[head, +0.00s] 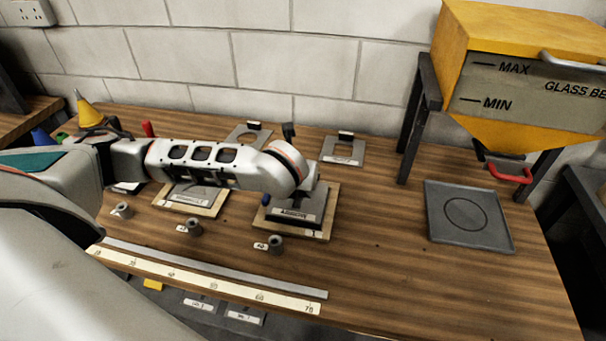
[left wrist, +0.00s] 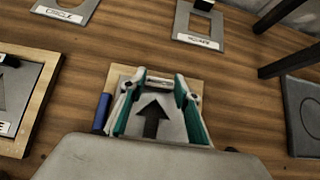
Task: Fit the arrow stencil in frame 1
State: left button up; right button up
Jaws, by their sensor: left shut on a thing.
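The arrow stencil (left wrist: 172,128) is a grey plate with a dark arrow-shaped cut-out, lying over the pale wooden frame 1 (head: 318,236). Its label edge (head: 296,213) faces the front in the head view. In the left wrist view, the frame (left wrist: 198,74) shows behind the stencil. My left gripper (left wrist: 158,84) is shut on the stencil's raised grip at the far side. In the head view my left gripper (head: 306,188) is mostly hidden by its own arm. I cannot tell whether the stencil is fully down in the frame. My right gripper is not in view.
A blue peg (left wrist: 102,112) stands left of frame 1. Another wooden frame (head: 205,211) with a plate is to the left. Loose stencils (head: 343,151) lie behind. Small metal cups (head: 275,244) and a ruler (head: 200,277) are in front. A grey tray (head: 432,212) and yellow hopper (head: 480,35) are right.

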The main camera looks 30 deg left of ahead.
pick_arm(q)
jog(key=shift+f, duration=1.2)
dwell(1.0)
jog(key=o, duration=1.2)
jog(key=shift+c, duration=1.2)
jog(key=shift+r, duration=0.1)
jog(key=shift+v, duration=3.95)
jog(key=shift+s, duration=0.1)
jog(key=shift+s, duration=0.1)
